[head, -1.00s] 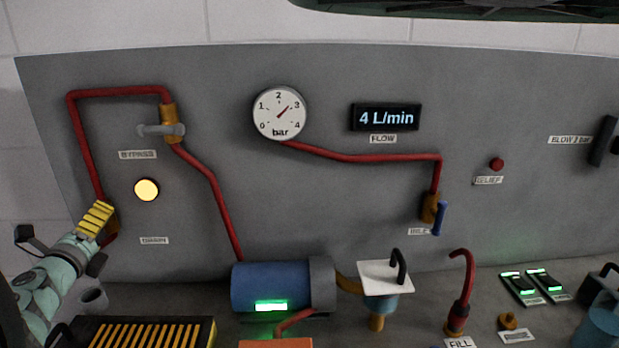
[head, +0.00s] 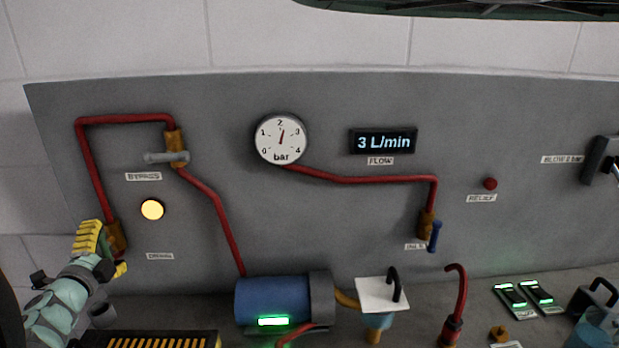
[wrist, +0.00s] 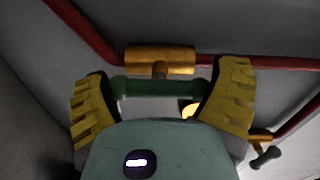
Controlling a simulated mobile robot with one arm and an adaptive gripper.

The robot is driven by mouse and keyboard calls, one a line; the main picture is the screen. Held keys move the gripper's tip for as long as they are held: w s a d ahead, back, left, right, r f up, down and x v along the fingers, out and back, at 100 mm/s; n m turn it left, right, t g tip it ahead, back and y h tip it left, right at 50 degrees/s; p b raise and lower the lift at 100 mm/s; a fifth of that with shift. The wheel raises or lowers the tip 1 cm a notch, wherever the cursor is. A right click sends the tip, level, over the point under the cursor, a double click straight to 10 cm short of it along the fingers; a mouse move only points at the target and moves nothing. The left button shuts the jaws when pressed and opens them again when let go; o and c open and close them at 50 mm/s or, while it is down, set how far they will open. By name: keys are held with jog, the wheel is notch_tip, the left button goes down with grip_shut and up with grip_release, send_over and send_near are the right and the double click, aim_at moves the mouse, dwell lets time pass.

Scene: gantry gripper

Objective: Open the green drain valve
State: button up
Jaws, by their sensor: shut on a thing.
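The green drain valve handle (wrist: 160,88) lies between my gripper's two yellow fingers in the wrist view, one finger at each end of it. It runs about parallel to the brass valve body (wrist: 160,60) behind it. In the head view a small part of the green handle (head: 104,243) shows beside the brass body (head: 118,236), above and left of the DRAIN label (head: 160,256). My gripper (head: 103,254) is shut on the handle at the left of the panel and hides much of it.
The bypass valve (head: 172,150) with its grey handle and a lit yellow lamp (head: 152,210) are right of my gripper. The gauge (head: 280,139) reads a little above 2 bar. The flow display (head: 383,141) shows 3 L/min. A slatted tray (head: 160,341) lies below.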

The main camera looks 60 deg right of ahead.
jog(key=shift+f, duration=0.1)
dwell(0.5)
jog(key=o, duration=0.8)
jog(key=shift+o, duration=0.2)
jog(key=shift+s+a, duration=0.2)
jog(key=shift+a, duration=0.15)
jog(key=v, duration=1.1)
jog(key=shift+s, duration=0.15)
